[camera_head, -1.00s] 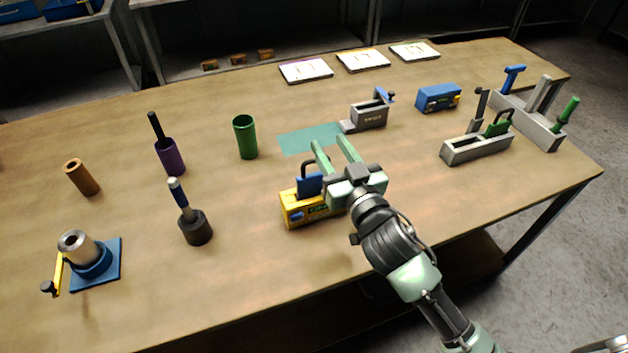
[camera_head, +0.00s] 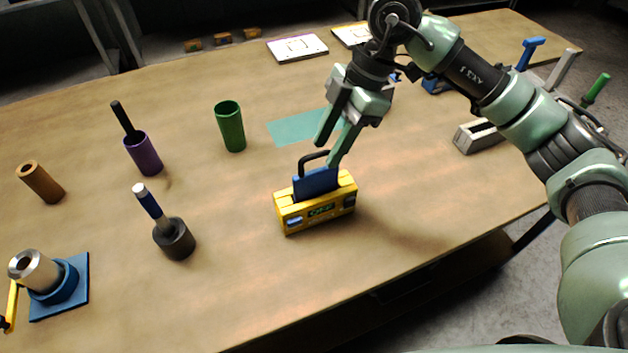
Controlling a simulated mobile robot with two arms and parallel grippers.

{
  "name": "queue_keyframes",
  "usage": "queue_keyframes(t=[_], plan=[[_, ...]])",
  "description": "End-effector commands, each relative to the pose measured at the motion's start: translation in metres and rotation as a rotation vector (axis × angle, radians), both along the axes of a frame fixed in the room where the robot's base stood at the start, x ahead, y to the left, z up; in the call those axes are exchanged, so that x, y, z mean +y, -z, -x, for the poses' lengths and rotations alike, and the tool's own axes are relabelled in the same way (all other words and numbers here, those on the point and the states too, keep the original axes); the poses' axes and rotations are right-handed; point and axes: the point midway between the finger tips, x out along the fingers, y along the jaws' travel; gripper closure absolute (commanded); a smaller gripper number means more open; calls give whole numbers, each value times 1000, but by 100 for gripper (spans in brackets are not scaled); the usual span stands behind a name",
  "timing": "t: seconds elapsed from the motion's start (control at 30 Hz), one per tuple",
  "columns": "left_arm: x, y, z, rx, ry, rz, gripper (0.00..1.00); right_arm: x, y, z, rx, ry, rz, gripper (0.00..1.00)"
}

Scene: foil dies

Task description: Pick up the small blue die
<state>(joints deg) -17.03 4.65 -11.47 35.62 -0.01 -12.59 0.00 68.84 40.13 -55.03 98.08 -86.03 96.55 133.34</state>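A blue block with a dark loop handle (camera_head: 315,184) stands upright in the top of a yellow box (camera_head: 288,219) near the middle of the table. It looks like the small blue die, but its size against other dies is hard to judge. My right gripper (camera_head: 329,153) reaches in from the upper right, pointing down. My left gripper is not in view.
Left of the yellow box stand a dark round holder with a blue-handled tool (camera_head: 174,241), a purple cup (camera_head: 144,155) and a green cup (camera_head: 230,128). A teal mat (camera_head: 292,128) lies behind. The front table is clear.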

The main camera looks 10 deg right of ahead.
Motion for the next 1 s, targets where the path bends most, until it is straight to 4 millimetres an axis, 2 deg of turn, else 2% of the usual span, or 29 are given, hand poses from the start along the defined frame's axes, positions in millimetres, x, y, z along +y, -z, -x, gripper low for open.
queue_keyframes(t=[0.03,0.1,0.37,0.53,0.7,0.97,1.0], plan=[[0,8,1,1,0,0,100,-3,6,-1,-2,9,12,60],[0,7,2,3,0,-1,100,-4,9,-1,2,14,21,60],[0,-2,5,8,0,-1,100,6,31,1,5,13,20,60],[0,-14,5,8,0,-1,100,17,52,1,5,10,18,60],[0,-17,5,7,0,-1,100,24,73,2,4,11,18,60],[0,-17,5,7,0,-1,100,26,77,2,0,11,17,60],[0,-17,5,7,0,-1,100,26,77,2,0,11,17,68]])
